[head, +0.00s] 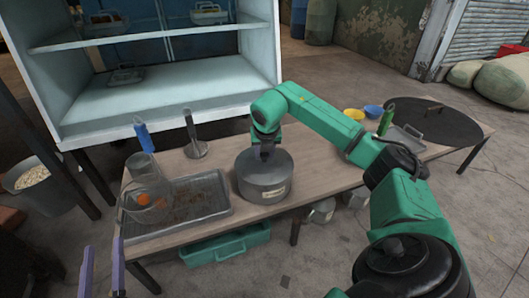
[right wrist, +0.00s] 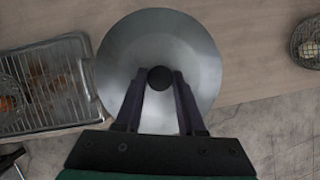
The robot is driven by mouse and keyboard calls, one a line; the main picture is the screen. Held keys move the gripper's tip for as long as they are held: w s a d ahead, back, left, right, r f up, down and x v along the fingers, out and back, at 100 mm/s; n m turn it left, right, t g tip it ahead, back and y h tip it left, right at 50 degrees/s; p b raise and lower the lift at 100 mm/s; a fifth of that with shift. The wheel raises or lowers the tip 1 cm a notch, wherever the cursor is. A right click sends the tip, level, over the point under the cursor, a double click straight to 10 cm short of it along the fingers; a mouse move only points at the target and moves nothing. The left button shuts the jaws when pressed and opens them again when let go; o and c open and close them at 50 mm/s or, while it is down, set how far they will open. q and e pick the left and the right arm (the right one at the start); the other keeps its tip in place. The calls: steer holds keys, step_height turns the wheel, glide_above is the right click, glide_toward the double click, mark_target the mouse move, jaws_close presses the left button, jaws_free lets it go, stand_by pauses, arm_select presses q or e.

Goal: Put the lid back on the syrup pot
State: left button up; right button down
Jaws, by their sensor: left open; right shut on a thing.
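The syrup pot (head: 263,190) is a grey metal pot with a paper label, standing on the wooden table. Its grey round lid (head: 277,163) covers the pot's mouth, with no clear gap showing; I cannot tell whether it is fully seated. In the right wrist view the lid (right wrist: 160,40) is a smooth disc with a black knob. My right gripper (head: 264,153) is above the lid, its purple fingers (right wrist: 160,80) shut on the knob. My left gripper (head: 102,270) is open and empty at the lower left, off the table's front edge.
A metal tray with a rack (head: 215,210) lies left of the pot, with a clear container (head: 148,203) over its left part. A dark round plate (head: 432,122) and yellow and blue bowls (head: 373,111) are at the right. A shelf (head: 160,100) stands behind.

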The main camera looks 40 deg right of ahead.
stand_by(0.4)
jaws_free()
step_height(320, 180, up, 7)
steer(key=p, duration=0.6)
steer(key=shift+p, duration=0.35)
jaws_close()
steer(key=shift+f, duration=0.15)
stand_by(1.5)
steer(key=shift+f+b, duration=1.6)
steer(key=shift+f, duration=0.8)
